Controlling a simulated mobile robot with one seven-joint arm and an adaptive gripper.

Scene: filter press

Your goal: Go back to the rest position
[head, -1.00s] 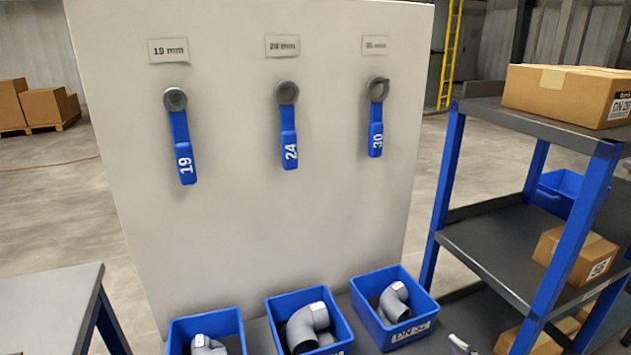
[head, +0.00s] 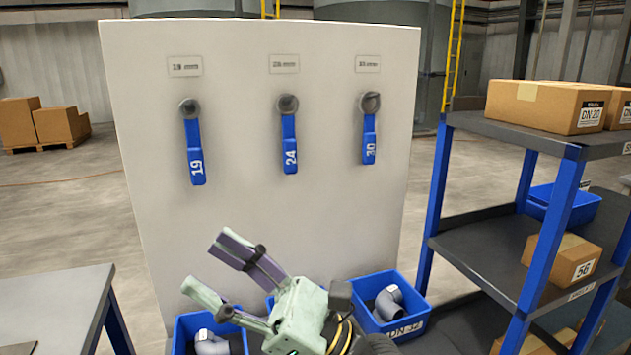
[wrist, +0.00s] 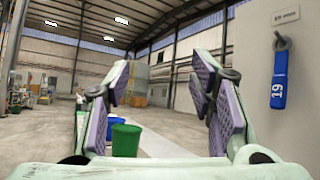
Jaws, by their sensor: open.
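My gripper (head: 222,270) is in the lower middle of the head view, in front of the white board and above the blue bins. Its two pale green fingers with purple pads are spread apart, with nothing between them. In the wrist view my gripper (wrist: 160,105) is also open and empty, facing the hall. The 19 wrench (head: 194,148), 24 wrench (head: 289,142) and 30 wrench (head: 369,136) hang on the white board (head: 240,210). The 19 wrench (wrist: 279,75) also shows at the right of the wrist view.
Blue bins with grey pipe elbows stand below the board; my gripper partly hides them, but the right bin (head: 407,328) shows. A shelf rack (head: 480,250) with boxes stands at right, a table (head: 50,300) at left. A green bin (wrist: 126,139) shows in the wrist view.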

